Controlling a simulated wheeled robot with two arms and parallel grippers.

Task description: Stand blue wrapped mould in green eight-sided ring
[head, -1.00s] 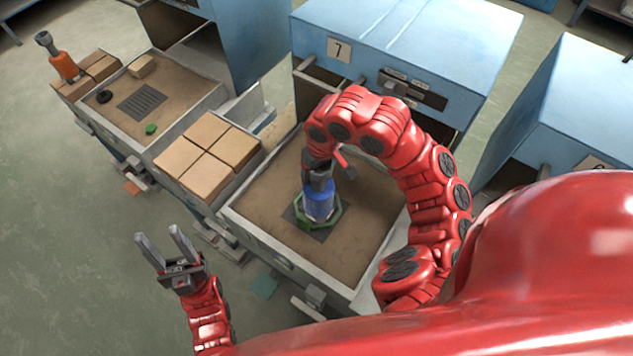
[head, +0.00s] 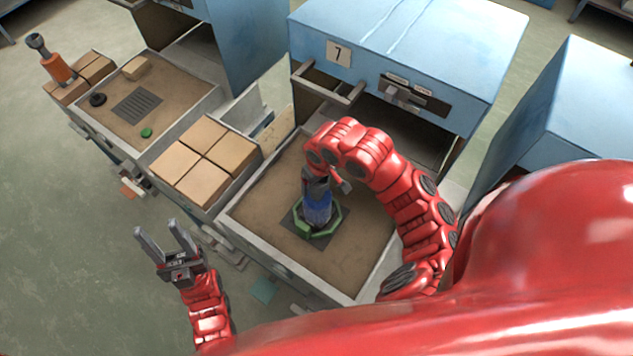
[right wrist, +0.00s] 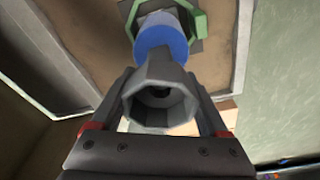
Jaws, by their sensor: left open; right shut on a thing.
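The blue wrapped mould (head: 318,211) stands about upright over the green eight-sided ring (head: 322,233), its lower end apparently within the ring's outline. I cannot tell whether it rests on the bottom. My right gripper (head: 316,186) is above it, shut on its grey upper end. In the right wrist view, the grey eight-sided cup end sits between the fingers (right wrist: 160,88), with the blue wrap (right wrist: 163,38) beyond and the green ring (right wrist: 198,22) partly hidden behind the mould. My left gripper (head: 156,231) is open and empty, left of the tray.
The ring lies on a dark plate (head: 296,232) in a sand-coloured tray (head: 262,198). Several tan blocks (head: 204,160) sit to the left. Another tray (head: 172,118) holds a grille, a black ring and a green piece. The blue cabinet numbered 7 (head: 420,45) stands behind.

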